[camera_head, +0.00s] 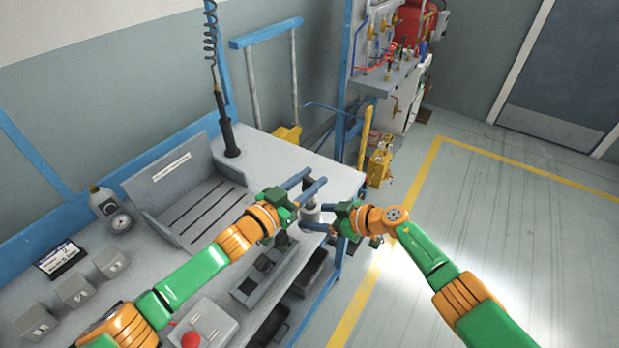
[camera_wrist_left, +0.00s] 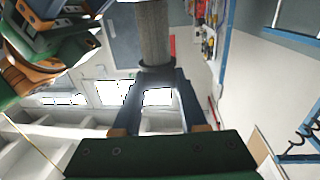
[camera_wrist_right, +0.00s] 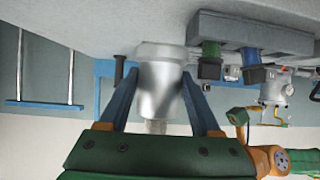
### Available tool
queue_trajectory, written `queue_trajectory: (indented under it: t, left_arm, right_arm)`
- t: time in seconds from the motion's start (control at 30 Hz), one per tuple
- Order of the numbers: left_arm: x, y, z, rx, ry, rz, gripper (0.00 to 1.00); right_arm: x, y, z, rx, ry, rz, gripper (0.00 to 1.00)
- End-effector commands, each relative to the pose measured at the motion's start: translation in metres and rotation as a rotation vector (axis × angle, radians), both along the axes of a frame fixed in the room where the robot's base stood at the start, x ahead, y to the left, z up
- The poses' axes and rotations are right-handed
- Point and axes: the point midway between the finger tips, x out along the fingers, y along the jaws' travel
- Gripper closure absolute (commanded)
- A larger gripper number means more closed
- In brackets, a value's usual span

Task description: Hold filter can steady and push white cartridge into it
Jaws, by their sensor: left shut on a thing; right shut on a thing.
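The silver filter can (camera_head: 311,213) is at the front right edge of the bench, between the fingers of my right gripper (camera_head: 327,215). In the right wrist view the can (camera_wrist_right: 158,85) is gripped around its body, its base against the bench surface. My left gripper (camera_head: 306,186) is higher, shut on the cartridge. The cartridge (camera_wrist_left: 153,35) looks grey and mesh-textured, with a dark collar at the fingers. A short grey section shows at the can's mouth in the right wrist view (camera_wrist_right: 157,127). How deep the cartridge sits is hidden.
A box with a red button (camera_head: 207,325) is at the front. Open floor lies at right.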

Motion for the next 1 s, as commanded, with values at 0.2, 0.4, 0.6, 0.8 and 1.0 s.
queue_trajectory:
  t: [0.2, 0.4, 0.6, 0.8, 1.0]
  left_arm:
    - [0.0, 0.0, -0.006, 0.0, 0.001, 0.0, 1.0]
    - [0.0, 0.0, -0.011, 0.0, 0.001, 0.0, 1.0]
    - [0.0, 0.0, -0.016, 0.0, 0.001, 0.0, 1.0]
    - [-0.001, 0.0, -0.021, 0.001, 0.001, -0.001, 1.0]
    - [0.0, 0.0, -0.026, 0.001, 0.001, 0.0, 1.0]
  right_arm:
    - [0.0, 0.0, 0.0, 0.001, -0.001, 0.0, 0.66]
    - [0.0, 0.0, 0.0, 0.001, -0.001, 0.0, 0.66]
    - [0.0, 0.0, 0.0, 0.001, -0.001, 0.0, 0.66]
    - [0.0, 0.0, 0.0, 0.001, -0.001, 0.0, 0.66]
    - [0.0, 0.0, 0.0, 0.001, -0.001, 0.0, 0.66]
